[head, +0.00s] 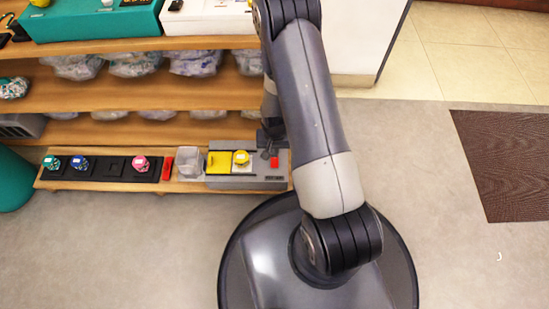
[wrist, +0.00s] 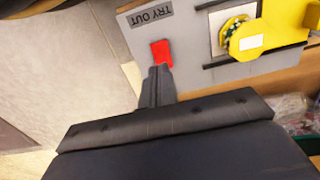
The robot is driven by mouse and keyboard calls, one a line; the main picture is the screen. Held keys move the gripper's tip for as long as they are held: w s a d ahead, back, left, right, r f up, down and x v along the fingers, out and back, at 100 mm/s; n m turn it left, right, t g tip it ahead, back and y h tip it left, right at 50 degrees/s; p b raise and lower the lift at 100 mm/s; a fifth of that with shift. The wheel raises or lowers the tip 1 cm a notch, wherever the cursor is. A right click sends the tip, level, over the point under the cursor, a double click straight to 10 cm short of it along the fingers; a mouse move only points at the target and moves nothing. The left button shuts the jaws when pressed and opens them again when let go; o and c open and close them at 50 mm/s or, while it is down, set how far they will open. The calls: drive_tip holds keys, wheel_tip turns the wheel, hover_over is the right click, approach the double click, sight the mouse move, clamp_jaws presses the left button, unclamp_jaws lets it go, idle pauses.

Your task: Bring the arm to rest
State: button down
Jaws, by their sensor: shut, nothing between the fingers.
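My gripper (wrist: 160,72) is shut and empty in the wrist view. Its narrow fingertips are right at the edge of a red button (wrist: 160,53) on a grey panel labelled TRY OUT; I cannot tell whether they touch it. In the head view my gripper (head: 268,152) is small and dark, low over the right end of the bottom shelf. The red button (head: 274,162) shows just beside it. My arm reaches from my base up to the shelf and hides part of what is behind it.
The grey panel (head: 217,183) carries a yellow-topped round piece (head: 240,157) and a yellow plate (head: 219,163). To its left are a clear cup (head: 188,161), a red block (head: 168,167) and a black tray (head: 114,179) with coloured round pieces. Wooden shelves rise behind.

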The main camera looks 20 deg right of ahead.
sight(275, 164)
idle(0.4)
wheel_tip(275, 164, down, 7)
drive_tip(key=b, duration=0.5)
drive_tip(key=shift+r, duration=0.15)
